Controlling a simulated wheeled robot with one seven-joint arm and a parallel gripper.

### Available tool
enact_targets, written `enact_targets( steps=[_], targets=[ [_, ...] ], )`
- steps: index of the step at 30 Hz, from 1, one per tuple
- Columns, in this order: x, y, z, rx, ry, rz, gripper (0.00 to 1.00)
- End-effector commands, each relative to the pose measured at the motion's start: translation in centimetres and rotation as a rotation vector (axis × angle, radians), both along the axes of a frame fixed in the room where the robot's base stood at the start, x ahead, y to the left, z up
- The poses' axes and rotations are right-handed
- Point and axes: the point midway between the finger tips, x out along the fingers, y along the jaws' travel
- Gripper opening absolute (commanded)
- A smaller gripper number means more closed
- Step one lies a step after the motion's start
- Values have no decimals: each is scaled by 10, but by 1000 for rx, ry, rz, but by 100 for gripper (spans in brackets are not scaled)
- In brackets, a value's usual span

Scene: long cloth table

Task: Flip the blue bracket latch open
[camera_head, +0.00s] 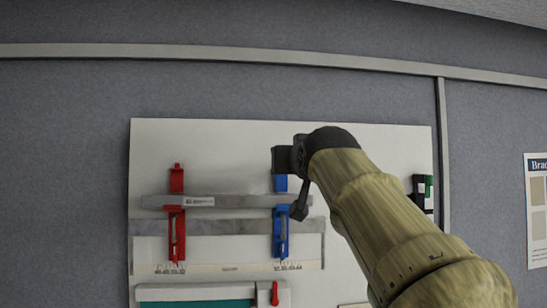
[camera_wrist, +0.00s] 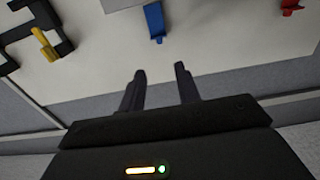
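The blue bracket (camera_head: 281,232) is mounted upright on a white board, at the right end of a grey horizontal bar (camera_head: 225,201). My gripper (camera_head: 291,186) is in front of its upper part and hides much of it, so I cannot tell the latch's position in the head view. In the wrist view, one end of the blue bracket (camera_wrist: 154,22) shows at the top centre, beyond my fingertips (camera_wrist: 160,72) and apart from them. The fingers are spread with nothing between them.
A red bracket (camera_head: 176,218) holds the bar's left part; a red piece (camera_wrist: 291,5) shows in the wrist view. A black and green device (camera_head: 422,192) is at the board's right. A black and yellow fixture (camera_wrist: 45,42) is left in the wrist view. The board (camera_head: 225,137) above the bar is bare.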

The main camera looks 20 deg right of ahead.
Motion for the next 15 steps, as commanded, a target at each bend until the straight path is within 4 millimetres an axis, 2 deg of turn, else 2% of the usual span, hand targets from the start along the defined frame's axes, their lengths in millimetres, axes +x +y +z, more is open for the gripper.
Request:
enact_targets(
  steps=[3, 15],
  targets=[
    [21, -5, 5, 0, 4, 0, 33],
    [79, -23, 3, 1, 3, -3, 33]
  ],
)
